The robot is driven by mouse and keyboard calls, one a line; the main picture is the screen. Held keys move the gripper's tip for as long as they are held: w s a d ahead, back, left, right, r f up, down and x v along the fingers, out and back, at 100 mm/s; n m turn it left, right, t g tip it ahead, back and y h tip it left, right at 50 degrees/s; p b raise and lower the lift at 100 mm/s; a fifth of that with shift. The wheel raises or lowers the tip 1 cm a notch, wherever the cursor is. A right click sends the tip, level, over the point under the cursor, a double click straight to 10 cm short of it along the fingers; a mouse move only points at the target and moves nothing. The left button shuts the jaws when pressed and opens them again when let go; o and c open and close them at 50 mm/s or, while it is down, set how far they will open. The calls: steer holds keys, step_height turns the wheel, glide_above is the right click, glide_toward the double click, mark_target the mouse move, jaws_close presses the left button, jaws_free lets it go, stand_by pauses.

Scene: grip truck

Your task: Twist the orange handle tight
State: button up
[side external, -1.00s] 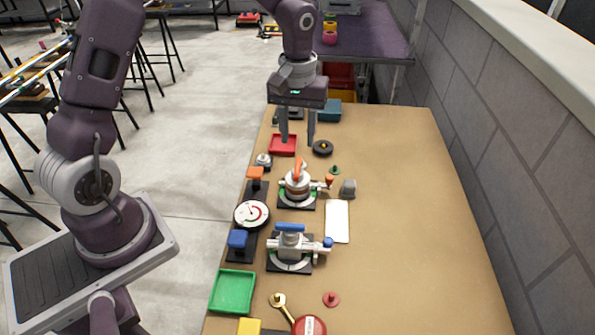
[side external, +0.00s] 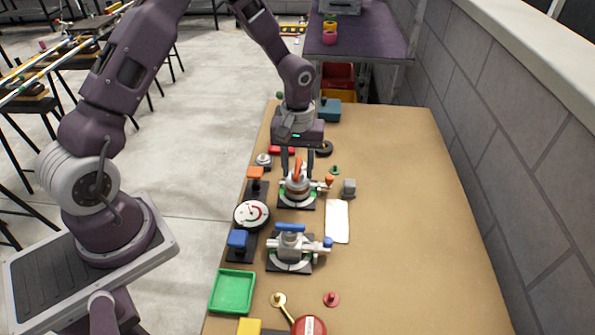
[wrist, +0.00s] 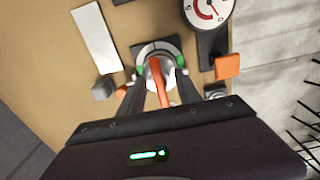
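The orange handle (side external: 298,170) sits on top of a round valve body on a dark square base (side external: 296,203), on the brown table. In the wrist view the orange handle (wrist: 158,84) shows as a narrow bar between my two fingers. My gripper (side external: 297,172) points down over this valve, with one finger on each side of the handle. In the wrist view my gripper (wrist: 160,76) is open, with a gap on both sides of the handle. The exact fingertip height against the handle is hard to tell.
A second valve with a blue handle (side external: 290,227) stands nearer the camera. A round gauge (side external: 251,214) with orange and blue blocks lies to the left. A white plate (side external: 337,221) and a grey block (side external: 349,187) lie to the right. The table's right side is clear.

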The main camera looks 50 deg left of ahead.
steer(key=shift+c, duration=0.4)
jaws_close()
steer(key=m, duration=1)
steer(key=shift+m, duration=0.4)
steer(key=m, duration=0.9)
steer(key=shift+m, duration=0.4)
jaws_free()
